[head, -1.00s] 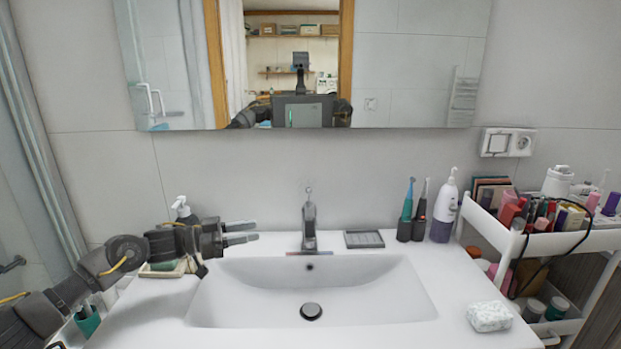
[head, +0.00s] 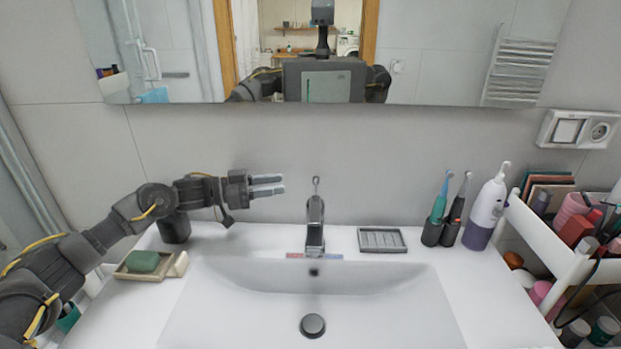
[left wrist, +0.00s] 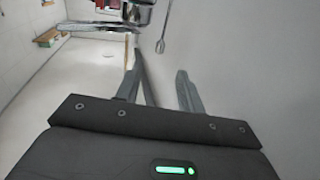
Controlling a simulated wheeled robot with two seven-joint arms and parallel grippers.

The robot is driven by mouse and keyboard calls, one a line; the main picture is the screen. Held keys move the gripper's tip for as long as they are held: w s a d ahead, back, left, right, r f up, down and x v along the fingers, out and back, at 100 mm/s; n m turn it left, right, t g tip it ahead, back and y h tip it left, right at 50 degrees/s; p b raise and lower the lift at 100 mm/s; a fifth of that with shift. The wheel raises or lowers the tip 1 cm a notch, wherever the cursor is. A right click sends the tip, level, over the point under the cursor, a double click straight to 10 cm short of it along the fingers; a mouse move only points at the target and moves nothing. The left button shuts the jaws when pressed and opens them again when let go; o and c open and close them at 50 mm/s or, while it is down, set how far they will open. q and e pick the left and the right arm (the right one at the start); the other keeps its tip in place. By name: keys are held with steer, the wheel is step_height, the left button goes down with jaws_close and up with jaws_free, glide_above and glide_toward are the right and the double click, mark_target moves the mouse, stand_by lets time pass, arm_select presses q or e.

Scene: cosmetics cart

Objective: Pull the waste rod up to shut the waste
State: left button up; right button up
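The waste rod (head: 316,182) is a thin upright rod with a small ring on top. It stands behind the chrome tap (head: 315,228), and its lower part is hidden by the tap. It also shows in the left wrist view (left wrist: 161,46), ahead of the fingers. The dark round waste plug (head: 312,325) sits in the basin's drain; how far it is raised is hard to tell. My left gripper (head: 283,184) is left of the rod at about ring height, pointing right. Its fingers (left wrist: 158,84) are apart and empty, not touching the rod. My right gripper is not in view.
A soap dish (head: 172,270) with green soap and a dark bottle (head: 174,228) are beneath my left arm. A grey tray (head: 382,240), toothbrushes and a white-purple bottle (head: 487,208) stand right of the tap. A loaded cart (head: 560,250) is at far right. The mirror hangs above.

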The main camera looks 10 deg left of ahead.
arm_select(q)
steer(key=p+x, duration=0.2)
steer(key=x, duration=0.7)
steer(key=shift+a, duration=0.1)
steer(key=shift+w+d+f, duration=0.1)
steer(key=shift+w+d, duration=0.15)
steer(key=shift+d, duration=0.15)
